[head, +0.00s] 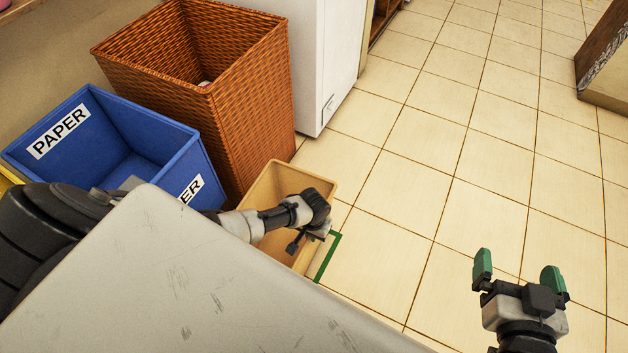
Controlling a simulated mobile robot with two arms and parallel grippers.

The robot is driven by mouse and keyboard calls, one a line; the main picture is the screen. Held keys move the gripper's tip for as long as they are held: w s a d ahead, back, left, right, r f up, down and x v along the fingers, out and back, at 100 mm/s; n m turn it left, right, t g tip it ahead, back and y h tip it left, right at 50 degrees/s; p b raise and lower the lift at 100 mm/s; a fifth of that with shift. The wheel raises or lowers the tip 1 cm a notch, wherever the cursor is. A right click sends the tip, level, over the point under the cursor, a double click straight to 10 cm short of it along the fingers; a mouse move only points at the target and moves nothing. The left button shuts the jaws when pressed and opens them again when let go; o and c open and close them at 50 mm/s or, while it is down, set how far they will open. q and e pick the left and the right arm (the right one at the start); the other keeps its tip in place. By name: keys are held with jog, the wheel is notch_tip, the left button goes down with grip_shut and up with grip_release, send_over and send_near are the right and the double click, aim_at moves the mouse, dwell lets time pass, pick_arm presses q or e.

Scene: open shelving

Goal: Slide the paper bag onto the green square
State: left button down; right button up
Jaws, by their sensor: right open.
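The paper bag (262,187) is a tan, open-topped upright container on the tiled floor in the head view, beside the wicker basket. The green square (327,258) shows only as a green strip and corner at the bag's lower right; the rest is hidden behind the bag and my own body. My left gripper (308,236) is over the bag's right side, with its arm crossing in front of the bag; I cannot tell whether it touches the bag or how its fingers stand. My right gripper (520,275) is open and empty, with green fingertips, above the floor at lower right.
A tall wicker basket (245,110) stands behind the bag. A blue paper bin (165,133) is at its left. A white cabinet (325,60) stands behind the basket. The tiled floor (440,160) is clear to the right, up to a brown-sided unit (606,65) at top right.

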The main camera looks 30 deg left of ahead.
pick_arm(q)
jog(key=c, duration=1.2)
grip_release()
jog(key=shift+c, duration=0.2)
jog(key=shift+r, duration=0.1)
notch_tip(320, 180, up, 5)
jog(key=p, duration=0.3)
notch_tip(320, 180, up, 3)
jog(key=shift+f+p, duration=0.1)
jog(key=shift+p, duration=0.75)
notch_tip(320, 180, up, 2)
jog(key=shift+r+p, duration=0.1)
jog(key=shift+p, duration=0.4)
jog(key=shift+r, duration=0.3)
pick_arm(e)
jog(key=s+d+f+g+h, duration=0.1)
jog(key=s+d+f+g, duration=0.1)
jog(key=s+g, duration=0.3)
jog(key=s+d+f+g+h, duration=0.2)
jog(key=s+d+f+g, duration=0.1)
jog(key=s+g, duration=0.3)
jog(key=shift+s+f+m+g, duration=0.3)
jog(key=shift+s+f, duration=0.4)
jog(key=shift+f, duration=0.05)
